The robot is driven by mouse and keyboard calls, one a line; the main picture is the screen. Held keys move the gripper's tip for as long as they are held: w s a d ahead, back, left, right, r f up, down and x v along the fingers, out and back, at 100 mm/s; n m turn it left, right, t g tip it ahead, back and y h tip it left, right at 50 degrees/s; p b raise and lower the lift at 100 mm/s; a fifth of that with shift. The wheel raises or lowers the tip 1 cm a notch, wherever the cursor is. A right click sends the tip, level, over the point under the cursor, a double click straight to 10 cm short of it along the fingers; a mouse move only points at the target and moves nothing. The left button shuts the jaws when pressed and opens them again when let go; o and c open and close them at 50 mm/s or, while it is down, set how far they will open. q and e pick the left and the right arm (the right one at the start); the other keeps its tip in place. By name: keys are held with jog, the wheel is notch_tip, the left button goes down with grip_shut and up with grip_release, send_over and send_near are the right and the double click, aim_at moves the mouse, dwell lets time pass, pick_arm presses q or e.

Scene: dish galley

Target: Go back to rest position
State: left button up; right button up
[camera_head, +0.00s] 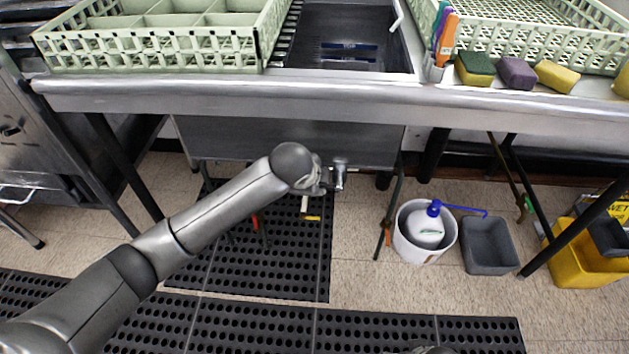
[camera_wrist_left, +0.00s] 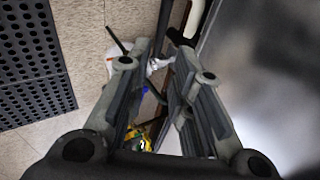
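My left arm comes in from the left in the head view. Its gripper (camera_head: 333,178) is in front of the underside of the steel sink counter (camera_head: 330,97), well above the floor. In the left wrist view my left gripper (camera_wrist_left: 165,58) has its two fingers apart with nothing between them. The floor and items below show through the gap.
Green racks (camera_head: 160,48) and several sponges (camera_head: 517,73) sit on the counter. Black mats (camera_head: 265,265) cover the floor. A white bucket (camera_head: 403,248) holding a jug, a grey bin (camera_head: 490,246) and a yellow mop bucket (camera_head: 580,262) stand on the right.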

pick_arm(q)
jog(key=s+a+f+n+g, duration=0.2)
jog(key=s+a+f+n, duration=0.2)
jog(key=s+f+n, duration=0.8)
jog(key=s+a+f+n+g+p, duration=0.1)
jog(key=s+a+f+p, duration=0.1)
jog(key=s+a+f, duration=0.45)
jog(key=s+a+f+n+g+y+p, duration=0.15)
jog(key=s+f, duration=0.25)
jog(key=s, duration=0.5)
jog(key=s+a+f+n+p, duration=0.2)
jog(key=s+a+f, duration=0.2)
jog(key=s+f, duration=0.3)
jog(key=s+a+f+g+p, duration=0.1)
jog(key=s+a+f+p, duration=0.1)
jog(key=s+p, duration=1)
jog(key=shift+s+a+p, duration=0.3)
jog(key=shift+s+a, duration=0.2)
jog(key=shift+s, duration=2.1)
pick_arm(e)
jog(key=s+d+f+g, duration=0.1)
jog(key=s+f, duration=0.2)
jog(key=s, duration=0.6)
jog(key=s+d+f, duration=0.2)
jog(key=s+f, duration=0.1)
jog(key=s, duration=0.7)
jog(key=shift+s+d+f+g, duration=0.15)
jog(key=shift+s+f+g, duration=0.05)
jog(key=shift+f+g, duration=0.2)
jog(key=shift+r, duration=0.1)
